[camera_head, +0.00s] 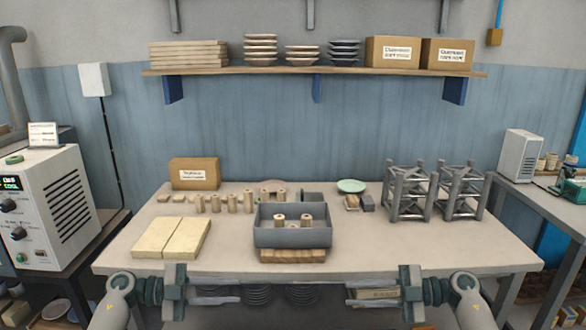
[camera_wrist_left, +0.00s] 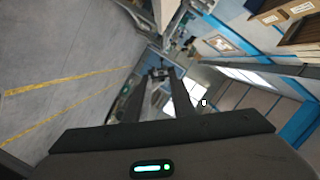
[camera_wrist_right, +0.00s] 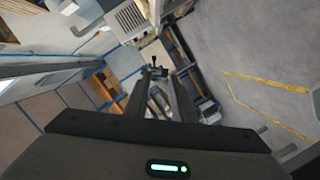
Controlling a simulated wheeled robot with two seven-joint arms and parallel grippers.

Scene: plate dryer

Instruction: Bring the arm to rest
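My left gripper (camera_head: 238,291) is in front of the table's near edge at the lower left of the head view, pointing inward. Its two fingers stand apart with nothing between them in the left wrist view (camera_wrist_left: 158,78). My right gripper (camera_head: 348,293) mirrors it at the lower right, also pointing inward. In the right wrist view (camera_wrist_right: 158,75) its fingers are apart and empty. Both grippers are clear of the things on the table (camera_head: 350,255). A pale green plate (camera_head: 351,186) lies toward the back of the table, left of two grey metal frames (camera_head: 408,192).
A grey bin (camera_head: 292,238) holding small cylinders sits at the table's middle front. Beige slabs (camera_head: 172,238) lie left, with several cylinders (camera_head: 232,203) and a cardboard box (camera_head: 194,173) behind. A wall shelf (camera_head: 320,72) bears bowls and boxes. A control cabinet (camera_head: 52,210) stands left.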

